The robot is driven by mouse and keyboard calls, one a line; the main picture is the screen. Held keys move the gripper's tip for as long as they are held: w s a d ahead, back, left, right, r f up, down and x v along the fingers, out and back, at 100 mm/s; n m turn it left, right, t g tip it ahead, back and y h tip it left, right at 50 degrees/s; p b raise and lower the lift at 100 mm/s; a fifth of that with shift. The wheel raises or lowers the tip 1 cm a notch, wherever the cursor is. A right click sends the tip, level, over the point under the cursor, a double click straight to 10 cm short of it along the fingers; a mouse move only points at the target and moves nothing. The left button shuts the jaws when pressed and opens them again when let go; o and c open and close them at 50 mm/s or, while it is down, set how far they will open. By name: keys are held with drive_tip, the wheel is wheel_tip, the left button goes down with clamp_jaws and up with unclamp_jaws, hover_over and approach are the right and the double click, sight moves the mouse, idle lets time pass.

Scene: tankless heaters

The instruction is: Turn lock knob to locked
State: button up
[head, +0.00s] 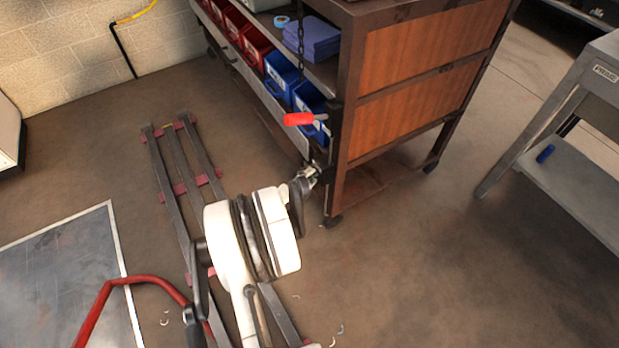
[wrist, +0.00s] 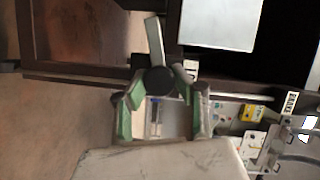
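In the wrist view, a round black knob (wrist: 159,81) with a flat grey lever (wrist: 154,38) is just ahead of my gripper (wrist: 160,94). I cannot tell for sure that it is the lock knob. The two green-padded fingers stand apart on either side of the knob's lower part. I cannot tell whether they touch it. In the head view, my gripper (head: 310,174) is beside the lower front corner post of the brown cart (head: 395,140). A red-handled lever (head: 299,119) sits on that post, above my gripper. The round knob is not clear in the head view.
Red bins (head: 256,47) and blue bins (head: 281,74) fill the cart's shelf. A grey workbench (head: 570,185) stands at the right. Dark rails (head: 172,180) lie on the floor. A red tube (head: 150,279) is at the lower left. Floor between cart and bench is open.

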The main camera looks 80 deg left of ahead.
drive_tip(key=o, duration=0.5)
drive_tip(key=shift+r, duration=0.1)
drive_tip(key=shift+r, duration=0.45)
drive_tip(key=o, duration=0.8)
wheel_tip(320, 180, up, 6)
drive_tip(key=shift+r, duration=0.2)
drive_tip(key=shift+s+r, duration=0.2)
drive_tip(key=shift+r, duration=0.9)
drive_tip(key=c, duration=0.8)
drive_tip(key=shift+a+r, duration=0.1)
drive_tip(key=shift+r, duration=0.2)
drive_tip(key=shift+w, duration=0.2)
